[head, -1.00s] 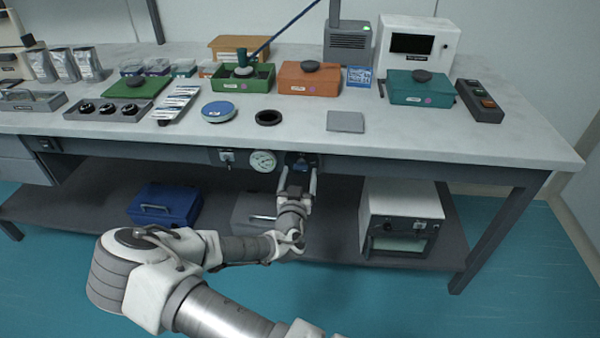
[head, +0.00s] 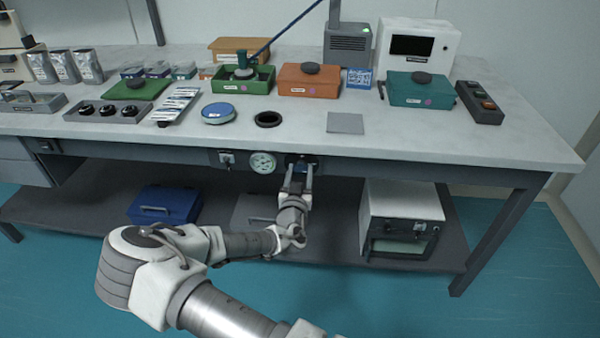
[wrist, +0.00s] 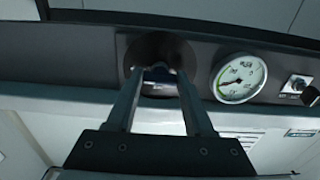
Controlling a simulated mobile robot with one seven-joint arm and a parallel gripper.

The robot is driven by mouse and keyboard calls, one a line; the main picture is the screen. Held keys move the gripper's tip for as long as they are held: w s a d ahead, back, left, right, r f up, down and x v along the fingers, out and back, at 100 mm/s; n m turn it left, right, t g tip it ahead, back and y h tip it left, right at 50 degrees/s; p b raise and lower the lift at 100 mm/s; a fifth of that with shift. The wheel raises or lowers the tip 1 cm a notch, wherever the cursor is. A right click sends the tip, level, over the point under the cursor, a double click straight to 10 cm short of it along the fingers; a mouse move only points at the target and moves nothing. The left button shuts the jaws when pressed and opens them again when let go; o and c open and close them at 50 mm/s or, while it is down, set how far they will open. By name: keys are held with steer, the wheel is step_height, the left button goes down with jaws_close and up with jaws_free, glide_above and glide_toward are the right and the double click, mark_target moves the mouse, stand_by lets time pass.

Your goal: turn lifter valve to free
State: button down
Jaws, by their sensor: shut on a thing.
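The lifter valve is on the dark front panel (head: 356,171) below the tabletop, to the right of the round white gauge (head: 262,162). In the wrist view, a dark round plate (wrist: 136,58) lies behind my fingertips, with the gauge (wrist: 240,78) to its right. My gripper (head: 300,168) reaches up to the valve from the front. In the wrist view my gripper (wrist: 160,73) has its fingers converging on the valve's handle, shut on it. The fingertips hide most of the handle, so I cannot tell its exact setting.
A small switch (head: 227,157) sits left of the gauge. The tabletop above overhangs the panel. On the lower shelf are a blue case (head: 165,204) and a white-and-grey unit (head: 402,215). Several trays and boxes stand on the tabletop.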

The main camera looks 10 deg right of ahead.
steer(key=shift+n, duration=0.4)
steer(key=n+b, duration=0.3)
steer(key=n, duration=1.3)
steer(key=shift+n, duration=0.7)
steer(key=shift+c, duration=1.4)
jaws_free()
